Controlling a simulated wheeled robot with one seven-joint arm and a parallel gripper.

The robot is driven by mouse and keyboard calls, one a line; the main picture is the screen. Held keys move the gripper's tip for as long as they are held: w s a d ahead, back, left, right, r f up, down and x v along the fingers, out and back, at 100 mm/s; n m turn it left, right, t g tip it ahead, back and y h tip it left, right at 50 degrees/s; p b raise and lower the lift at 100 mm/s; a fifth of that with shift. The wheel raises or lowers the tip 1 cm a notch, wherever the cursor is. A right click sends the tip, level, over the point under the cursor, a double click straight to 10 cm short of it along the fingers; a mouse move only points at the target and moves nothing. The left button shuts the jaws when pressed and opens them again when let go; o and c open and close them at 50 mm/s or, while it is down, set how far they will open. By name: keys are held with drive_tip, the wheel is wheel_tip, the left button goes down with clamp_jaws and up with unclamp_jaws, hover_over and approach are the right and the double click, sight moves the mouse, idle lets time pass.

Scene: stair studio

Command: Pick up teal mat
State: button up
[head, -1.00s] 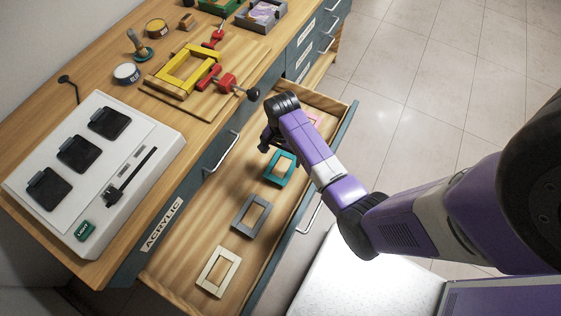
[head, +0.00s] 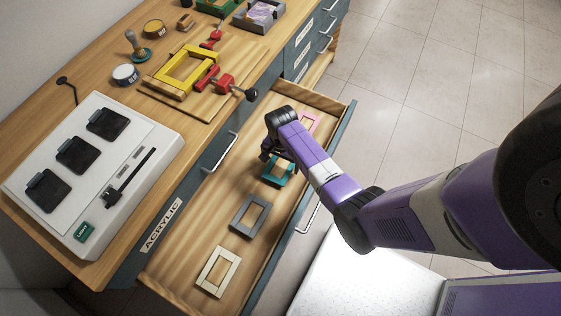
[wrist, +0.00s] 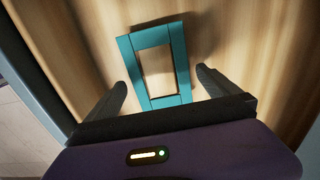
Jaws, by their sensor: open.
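The teal mat (head: 271,179) is a flat rectangular frame with an open middle, lying in the open wooden drawer. In the head view my gripper (head: 271,157) is over its far end and partly hides it. In the wrist view the teal mat (wrist: 133,76) stretches out ahead, with its near end between the two fingers. My gripper (wrist: 164,90) is open, one finger on each side of the mat, and touches neither side visibly. The exact height above the mat is hard to tell.
The drawer (head: 185,262) also holds a grey mat (head: 237,222), a cream mat (head: 207,280) and a pink mat (head: 316,122). Its front panel (head: 290,232) is beside my arm. A yellow frame (head: 166,74) with red clamps lies on the worktop.

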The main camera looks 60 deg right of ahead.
drive_tip(key=shift+f, duration=0.2)
idle(0.3)
drive_tip(key=c, duration=1.3)
drive_tip(key=shift+o, duration=0.2)
